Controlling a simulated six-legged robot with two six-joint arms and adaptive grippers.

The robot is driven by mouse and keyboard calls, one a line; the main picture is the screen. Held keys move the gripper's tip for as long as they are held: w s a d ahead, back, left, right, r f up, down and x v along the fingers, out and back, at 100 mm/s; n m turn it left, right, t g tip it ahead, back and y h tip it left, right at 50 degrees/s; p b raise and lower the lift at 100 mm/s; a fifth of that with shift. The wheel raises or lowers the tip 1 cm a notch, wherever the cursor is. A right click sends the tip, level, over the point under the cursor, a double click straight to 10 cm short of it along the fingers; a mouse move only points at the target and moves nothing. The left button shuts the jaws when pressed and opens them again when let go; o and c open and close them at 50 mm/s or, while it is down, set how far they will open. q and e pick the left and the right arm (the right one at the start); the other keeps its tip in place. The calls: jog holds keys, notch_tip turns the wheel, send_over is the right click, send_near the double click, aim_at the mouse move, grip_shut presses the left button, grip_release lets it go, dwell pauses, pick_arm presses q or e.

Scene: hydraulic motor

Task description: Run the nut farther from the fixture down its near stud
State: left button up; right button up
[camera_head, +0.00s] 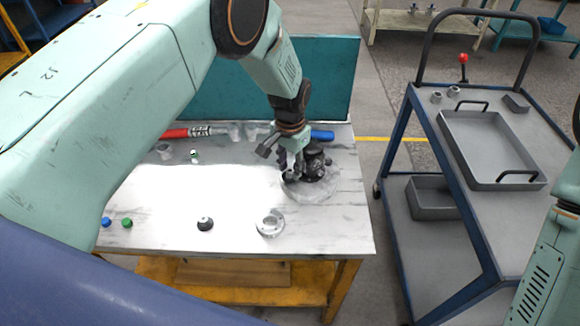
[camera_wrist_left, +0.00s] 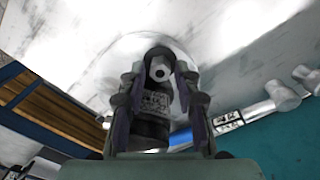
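The dark hydraulic motor (camera_head: 315,165) stands on a round, pale grey base (camera_head: 310,191) at the right of the table. My left gripper (camera_head: 287,166) reaches down beside the motor's left side, very close to it. In the left wrist view my gripper (camera_wrist_left: 157,78) has its two fingers apart, one on each side of a light grey, round-ended part with a dark centre (camera_wrist_left: 160,69). This may be a nut on a stud; I cannot tell for sure. Gaps show between it and the fingers. The motor's dark labelled body (camera_wrist_left: 153,103) lies behind it.
A grey ring part (camera_head: 270,223), a dark knob (camera_head: 205,224) and blue and green caps (camera_head: 127,223) lie on the front of the table (camera_head: 340,235). A red-handled tool (camera_head: 175,133) lies at the back before a teal panel (camera_head: 335,75). A trolley (camera_head: 440,105) stands at the right.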

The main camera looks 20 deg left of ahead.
pick_arm(q)
jog(key=shift+n, duration=0.5)
grip_shut()
dwell(0.3)
jog(key=shift+m+p, duration=0.3)
jog(key=shift+m, duration=1)
grip_release()
